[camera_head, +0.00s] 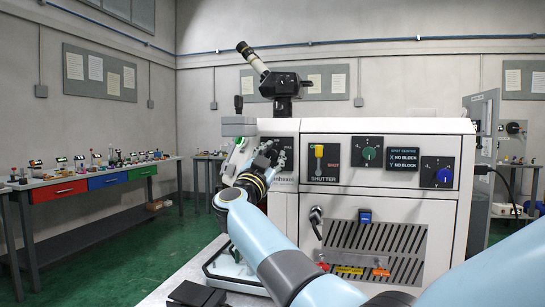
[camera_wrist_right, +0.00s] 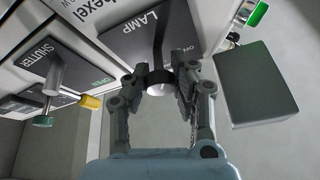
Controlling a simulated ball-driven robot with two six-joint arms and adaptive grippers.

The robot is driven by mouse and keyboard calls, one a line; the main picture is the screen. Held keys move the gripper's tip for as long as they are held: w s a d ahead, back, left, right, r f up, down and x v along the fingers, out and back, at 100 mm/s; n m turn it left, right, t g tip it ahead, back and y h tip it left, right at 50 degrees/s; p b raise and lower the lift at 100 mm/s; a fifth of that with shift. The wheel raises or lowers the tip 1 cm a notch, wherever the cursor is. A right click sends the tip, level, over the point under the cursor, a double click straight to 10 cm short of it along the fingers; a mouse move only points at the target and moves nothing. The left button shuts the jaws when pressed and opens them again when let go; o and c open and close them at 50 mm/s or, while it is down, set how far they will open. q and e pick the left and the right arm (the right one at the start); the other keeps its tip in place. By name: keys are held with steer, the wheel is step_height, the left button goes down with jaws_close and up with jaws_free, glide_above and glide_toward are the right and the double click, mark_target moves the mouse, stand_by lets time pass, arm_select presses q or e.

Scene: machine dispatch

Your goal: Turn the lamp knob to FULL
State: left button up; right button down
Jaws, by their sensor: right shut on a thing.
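The lamp knob (camera_wrist_right: 158,78) is dark with a pale round end. It sits on the dark LAMP panel (camera_wrist_right: 125,42) in the right wrist view. My right gripper (camera_wrist_right: 160,84) is shut on the knob, one finger on each side. In the head view my right gripper (camera_head: 268,160) is at the left end of the machine's front, and its arm hides most of the LAMP panel there. A dark stripe runs from the knob across the panel. My left gripper is not in view.
The white machine (camera_head: 385,205) carries a yellow SHUTTER lever (camera_head: 319,151), a green knob (camera_head: 369,153) and a blue knob (camera_head: 444,175). The shutter lever's yellow handle (camera_wrist_right: 90,101) is close beside my right gripper. A microscope-like tube (camera_head: 252,58) stands on top.

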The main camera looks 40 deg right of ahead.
steer(key=m+g, duration=0.2)
steer(key=m, duration=0.2)
steer(key=m+g+b, duration=0.1)
steer(key=m+g, duration=0.1)
steer(key=m, duration=0.1)
steer(key=shift+f+m+h, duration=0.1)
steer(key=shift+m+h, duration=0.3)
steer(key=c, duration=1)
jaws_free()
steer(key=shift+a, duration=0.1)
steer(key=v, duration=1.2)
steer(key=shift+w, duration=0.1)
